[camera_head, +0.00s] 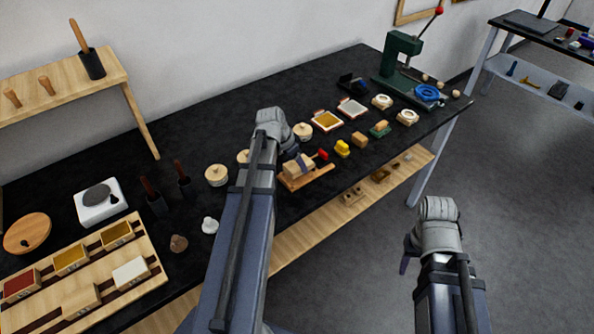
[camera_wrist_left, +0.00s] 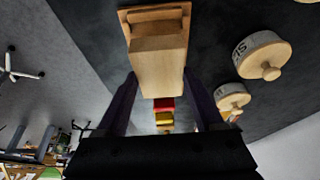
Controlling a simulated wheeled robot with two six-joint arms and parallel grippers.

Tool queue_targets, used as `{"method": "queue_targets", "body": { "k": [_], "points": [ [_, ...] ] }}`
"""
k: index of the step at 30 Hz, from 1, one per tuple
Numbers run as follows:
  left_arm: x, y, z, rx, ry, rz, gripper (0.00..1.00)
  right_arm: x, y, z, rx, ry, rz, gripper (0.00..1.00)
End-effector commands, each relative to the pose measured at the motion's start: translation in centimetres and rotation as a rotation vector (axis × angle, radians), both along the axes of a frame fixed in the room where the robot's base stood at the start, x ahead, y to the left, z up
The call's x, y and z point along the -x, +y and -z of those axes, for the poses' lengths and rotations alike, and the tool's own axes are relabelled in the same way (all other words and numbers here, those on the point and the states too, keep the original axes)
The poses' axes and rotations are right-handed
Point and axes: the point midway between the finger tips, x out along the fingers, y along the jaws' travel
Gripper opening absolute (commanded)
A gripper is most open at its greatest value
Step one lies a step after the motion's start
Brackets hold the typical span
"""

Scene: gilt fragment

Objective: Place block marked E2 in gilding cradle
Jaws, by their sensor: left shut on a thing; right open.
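A pale wooden block (camera_head: 298,166) sits at the wooden cradle (camera_head: 306,179) near the table's front edge. The block's E2 mark cannot be read. In the left wrist view the block (camera_wrist_left: 158,62) lies between the fingers of my left gripper (camera_wrist_left: 162,98), which is shut on it. The cradle's rim (camera_wrist_left: 125,22) shows just beyond the block; whether the block is fully seated cannot be told.
Red, yellow (camera_head: 342,149) and wooden blocks stand right of the cradle. Round lidded wooden pots (camera_head: 216,175) stand left and behind. A wooden tray of compartments (camera_head: 146,240) lies at the left. A green press (camera_head: 401,58) stands at the far right end.

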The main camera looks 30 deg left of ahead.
Motion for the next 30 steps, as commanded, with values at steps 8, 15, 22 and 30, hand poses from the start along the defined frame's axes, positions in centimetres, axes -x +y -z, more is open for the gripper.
{"method": "queue_targets", "body": {
  "k": [8, 15, 22, 30],
  "points": [
    [0.0, 0.0, 3.0, 0.0, 0.0, 0.0, 0.04, 0.0, 0.0, 3.0, 0.0, 0.0, 0.0, 0.5],
    [0.0, 0.0, 2.8, 0.0, 0.0, 0.0, 0.04, 0.0, 0.0, 2.8, 0.0, 0.0, 0.0, 0.5],
    [0.0, 0.0, 3.0, 0.0, 0.0, 0.0, 0.8, 0.0, 0.0, 3.0, 0.0, 0.0, 0.0, 0.5],
    [0.0, 0.0, 3.0, 0.0, 0.0, 0.0, 0.99, 0.0, 0.0, 3.0, 0.0, 0.0, 0.0, 0.5]
  ]
}}
